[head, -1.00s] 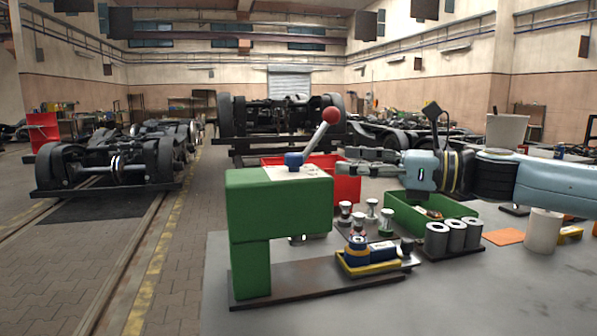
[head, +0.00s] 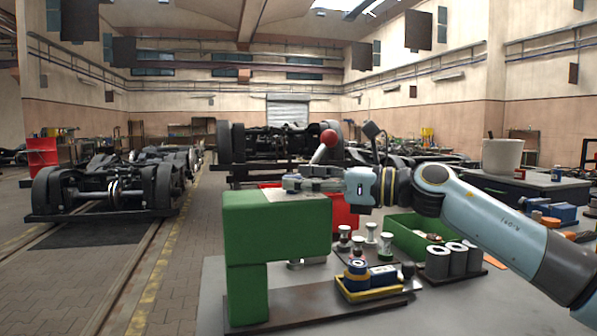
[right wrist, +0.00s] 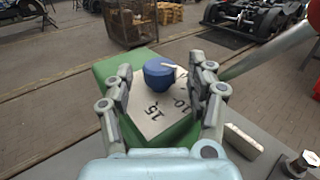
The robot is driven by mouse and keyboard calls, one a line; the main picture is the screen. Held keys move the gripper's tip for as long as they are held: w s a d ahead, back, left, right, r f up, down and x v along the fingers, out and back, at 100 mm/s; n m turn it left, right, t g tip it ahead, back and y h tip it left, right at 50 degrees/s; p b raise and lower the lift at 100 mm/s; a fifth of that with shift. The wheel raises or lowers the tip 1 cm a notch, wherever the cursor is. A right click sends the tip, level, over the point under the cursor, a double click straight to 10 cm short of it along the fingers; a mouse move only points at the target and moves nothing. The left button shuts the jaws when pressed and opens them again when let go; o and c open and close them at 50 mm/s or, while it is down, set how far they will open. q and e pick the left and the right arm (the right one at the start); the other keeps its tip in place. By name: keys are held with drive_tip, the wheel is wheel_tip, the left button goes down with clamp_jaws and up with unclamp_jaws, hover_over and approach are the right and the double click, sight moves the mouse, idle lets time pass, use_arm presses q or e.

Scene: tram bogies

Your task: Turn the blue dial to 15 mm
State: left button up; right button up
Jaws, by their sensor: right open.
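The blue dial (right wrist: 158,74) sits on a pale scale plate (right wrist: 140,122) on top of the green press (head: 276,226). In the right wrist view the plate shows 15 and 10; other marks are hidden. The dial's white pointer points right, toward the right finger, away from the 15. My right gripper (right wrist: 164,72) is open, with one finger on each side of the dial and gaps showing. In the head view my right gripper (head: 298,184) is just above the press top and its fingers mostly hide the dial. My left gripper is not in view.
The press lever with its red ball (head: 328,138) rises close behind my right gripper. A yellow tray (head: 375,294), grey cylinders (head: 438,262) and a green bin (head: 408,237) stand to the right on the bench. A red bin (head: 345,214) is behind the press.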

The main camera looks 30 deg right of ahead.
drive_tip(key=shift+w+a, duration=0.35)
drive_tip(key=shift+w, duration=0.05)
